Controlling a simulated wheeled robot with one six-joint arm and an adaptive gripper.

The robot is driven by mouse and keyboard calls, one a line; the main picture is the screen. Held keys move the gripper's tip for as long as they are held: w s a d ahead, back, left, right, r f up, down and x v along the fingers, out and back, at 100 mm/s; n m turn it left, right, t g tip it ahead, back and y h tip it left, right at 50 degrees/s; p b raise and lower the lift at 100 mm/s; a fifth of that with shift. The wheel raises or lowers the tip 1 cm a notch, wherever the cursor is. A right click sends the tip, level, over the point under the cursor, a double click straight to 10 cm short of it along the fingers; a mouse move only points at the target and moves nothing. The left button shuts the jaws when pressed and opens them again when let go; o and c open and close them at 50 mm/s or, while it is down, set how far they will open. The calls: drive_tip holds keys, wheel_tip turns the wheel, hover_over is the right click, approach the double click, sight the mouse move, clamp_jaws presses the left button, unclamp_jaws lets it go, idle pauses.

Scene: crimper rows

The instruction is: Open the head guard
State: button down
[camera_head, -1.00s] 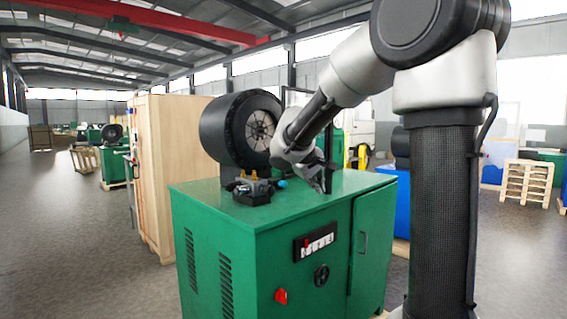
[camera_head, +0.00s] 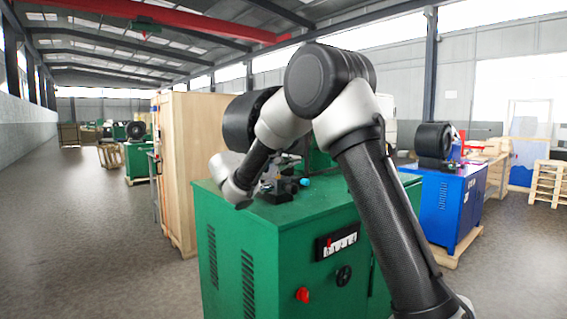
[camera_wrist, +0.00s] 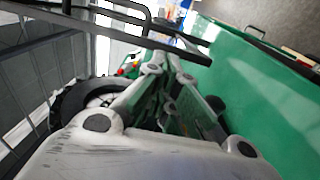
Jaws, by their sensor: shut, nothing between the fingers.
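The green crimper cabinet (camera_head: 275,240) stands in front of me, with the crimper's black round head (camera_head: 237,122) on top, largely hidden by my arm. In the wrist view a dark framed bar (camera_wrist: 175,45) crosses above my gripper; it may be part of the head guard, but I cannot tell how far open it stands. My gripper (camera_wrist: 160,62) is shut and empty, its fingers pointing toward that bar; I cannot tell whether they touch.
A small dark device (camera_head: 284,185) sits on the cabinet top. A tall wooden crate (camera_head: 185,150) stands close at left. A blue machine (camera_head: 447,205) stands at right, pallets (camera_head: 548,182) beyond. The floor at left is clear.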

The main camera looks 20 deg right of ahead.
drive_tip(key=s+d, duration=0.1)
drive_tip(key=d, duration=0.5)
drive_tip(key=shift+s+r, duration=0.15)
drive_tip(key=shift+s, duration=0.25)
